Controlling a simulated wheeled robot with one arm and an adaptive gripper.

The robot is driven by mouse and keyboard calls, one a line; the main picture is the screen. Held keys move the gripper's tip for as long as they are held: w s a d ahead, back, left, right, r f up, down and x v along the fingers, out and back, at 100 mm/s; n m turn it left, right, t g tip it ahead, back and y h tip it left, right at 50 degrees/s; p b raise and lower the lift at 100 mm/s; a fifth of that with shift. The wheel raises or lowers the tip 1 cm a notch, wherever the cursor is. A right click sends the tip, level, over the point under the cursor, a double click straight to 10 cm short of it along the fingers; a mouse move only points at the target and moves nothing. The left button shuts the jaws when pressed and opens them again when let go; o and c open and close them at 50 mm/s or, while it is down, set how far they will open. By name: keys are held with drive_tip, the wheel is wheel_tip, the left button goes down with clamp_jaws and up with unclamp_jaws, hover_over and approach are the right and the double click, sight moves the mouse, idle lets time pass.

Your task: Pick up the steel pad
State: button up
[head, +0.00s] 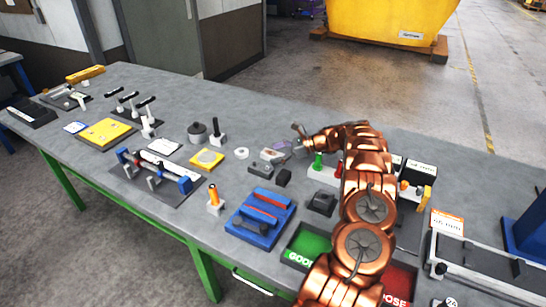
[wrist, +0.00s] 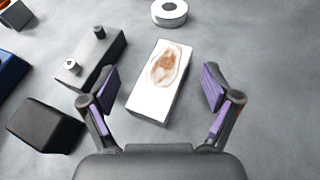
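The steel pad (wrist: 150,98) is a bright rectangular block with a brownish, copper-coloured reflection on its top. It lies flat on the grey bench, and in the head view it is a small grey block (head: 271,155) beside my gripper. My gripper (wrist: 160,95) is open, with purple-lined fingers on either side of the pad in the wrist view and visible gaps to both. Nothing is held. In the head view my gripper (head: 286,146) is small and partly hidden by my arm.
A dark block with two knobs (wrist: 95,60) lies close left of the pad in the wrist view, with a black block (wrist: 45,125) nearer. A white ring (wrist: 169,13) lies beyond. The bench right of the pad is clear there. A blue holder (head: 262,218) and green tray (head: 306,246) stand nearby.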

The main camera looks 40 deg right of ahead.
clamp_jaws()
idle(0.6)
